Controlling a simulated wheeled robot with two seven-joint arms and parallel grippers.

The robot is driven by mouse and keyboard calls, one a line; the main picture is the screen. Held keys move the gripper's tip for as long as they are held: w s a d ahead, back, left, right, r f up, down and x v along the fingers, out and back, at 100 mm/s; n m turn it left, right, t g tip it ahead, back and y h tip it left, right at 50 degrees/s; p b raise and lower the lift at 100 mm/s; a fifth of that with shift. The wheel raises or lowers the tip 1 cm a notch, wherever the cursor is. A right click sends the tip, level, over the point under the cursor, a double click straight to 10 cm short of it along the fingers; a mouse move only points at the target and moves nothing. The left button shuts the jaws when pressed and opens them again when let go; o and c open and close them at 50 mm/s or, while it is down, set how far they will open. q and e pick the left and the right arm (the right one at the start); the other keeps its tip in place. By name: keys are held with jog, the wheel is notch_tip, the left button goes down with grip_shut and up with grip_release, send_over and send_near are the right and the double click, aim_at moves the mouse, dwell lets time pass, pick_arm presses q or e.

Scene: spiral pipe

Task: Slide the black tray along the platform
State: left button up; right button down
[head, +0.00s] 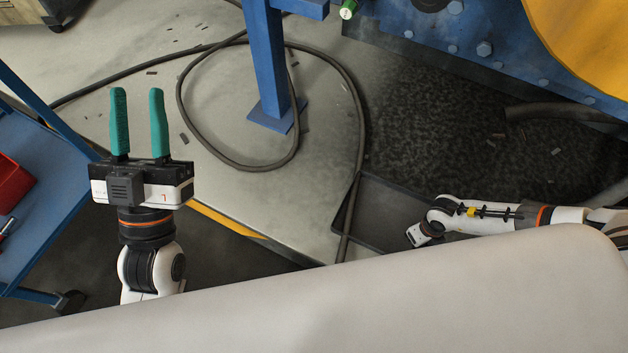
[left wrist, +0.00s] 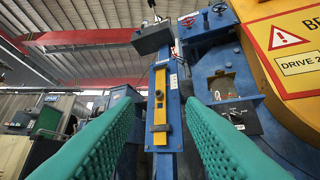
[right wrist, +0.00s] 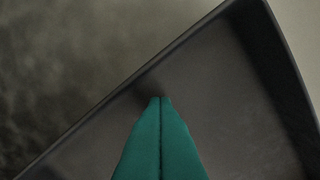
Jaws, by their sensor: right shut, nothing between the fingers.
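The black tray (head: 383,214) lies at an angle on the floor platform, right of centre in the head view. The near part of it is hidden by a pale surface and my right arm. My right gripper (right wrist: 161,98) is shut and empty, with its teal fingertips over the inside of the tray (right wrist: 225,85). A dark shadow lies at the tips; I cannot tell whether they touch the tray's bottom. My left gripper (head: 139,95) is open and empty, raised at the left, well apart from the tray. Its fingers also show in the left wrist view (left wrist: 165,130).
A black hose (head: 361,130) loops over the platform (head: 320,210) and runs down at the tray's left edge. A blue post (head: 268,60) stands behind. Blue machinery (head: 470,45) is at back right. A blue cart (head: 45,215) with a red bin (head: 12,183) stands left.

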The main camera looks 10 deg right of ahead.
jog(key=shift+a+p, duration=0.3)
jog(key=shift+a, duration=0.1)
jog(key=shift+d+r, duration=0.15)
jog(key=shift+r, duration=0.2)
jog(key=shift+d+r+p, duration=0.1)
jog(key=shift+r+p, duration=0.45)
jog(key=shift+p, duration=0.2)
jog(key=shift+r+p, duration=0.45)
jog(key=shift+p, duration=0.05)
pick_arm(q)
jog(key=shift+w+f+g+y+p, duration=0.55)
jog(key=shift+w+f+g+y, duration=1.1)
jog(key=shift+f+g, duration=4.05)
pick_arm(e)
jog(key=shift+r, duration=0.5)
jog(key=shift+r+p, duration=1.4)
pick_arm(q)
jog(key=s+a+f+g+y, duration=0.1)
jog(key=s+a+f+g, duration=0.1)
jog(key=s+f+g, duration=0.2)
jog(key=s+a+f+n+g+y, duration=0.1)
jog(key=s+a+f+g+y, duration=0.1)
jog(key=s+f, duration=0.5)
jog(key=shift+a+f+g+p, duration=0.2)
jog(key=shift+a+g+p, duration=0.4)
jog(key=shift+g, duration=0.8)
pick_arm(e)
jog(key=shift+r, duration=0.45)
